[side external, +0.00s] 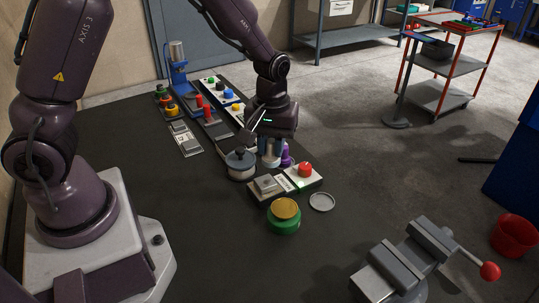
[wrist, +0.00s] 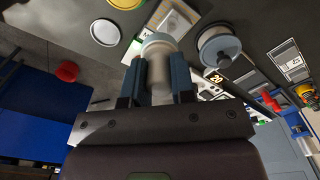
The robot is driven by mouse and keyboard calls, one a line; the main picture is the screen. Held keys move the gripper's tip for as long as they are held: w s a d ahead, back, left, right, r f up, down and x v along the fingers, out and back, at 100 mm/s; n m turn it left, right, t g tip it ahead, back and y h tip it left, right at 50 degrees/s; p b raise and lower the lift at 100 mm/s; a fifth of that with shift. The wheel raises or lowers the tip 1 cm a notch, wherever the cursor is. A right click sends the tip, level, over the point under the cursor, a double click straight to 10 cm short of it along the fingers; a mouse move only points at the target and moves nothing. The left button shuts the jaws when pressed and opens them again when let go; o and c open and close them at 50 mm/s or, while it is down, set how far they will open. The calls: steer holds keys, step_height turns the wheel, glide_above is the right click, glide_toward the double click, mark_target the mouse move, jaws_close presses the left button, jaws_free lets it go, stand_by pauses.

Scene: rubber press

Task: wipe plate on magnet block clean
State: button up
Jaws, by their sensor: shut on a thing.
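My gripper (wrist: 160,88) is shut on a pale cylindrical thing (wrist: 159,68) with a light grey-blue round end; I cannot tell exactly what it is. In the side view my gripper (side external: 270,152) points down over the mat, behind a dark block (side external: 257,194) that I take to be the magnet block. A small grey plate (side external: 268,183) lies on its light top. In the wrist view the plate (wrist: 174,23) shows just beyond the held thing, apart from it. Any dirt on the plate is too small to tell.
A grey lidded pot (side external: 240,165) stands left of my gripper, and a purple thing (side external: 287,155) right behind it. A red button (side external: 305,170), a green jar with a gold top (side external: 284,213) and a round disc (side external: 322,201) are near the block. A vise (side external: 410,262) stands front right.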

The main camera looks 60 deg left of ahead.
steer(key=shift+f, duration=0.1)
steer(key=shift+f, duration=3.4)
steer(key=shift+a+f, duration=0.2)
steer(key=shift+f, duration=0.15)
steer(key=shift+w+a+f, duration=0.1)
steer(key=shift+a, duration=1.8)
steer(key=d, duration=0.4)
steer(key=shift+d, duration=0.1)
steer(key=shift+r, duration=4)
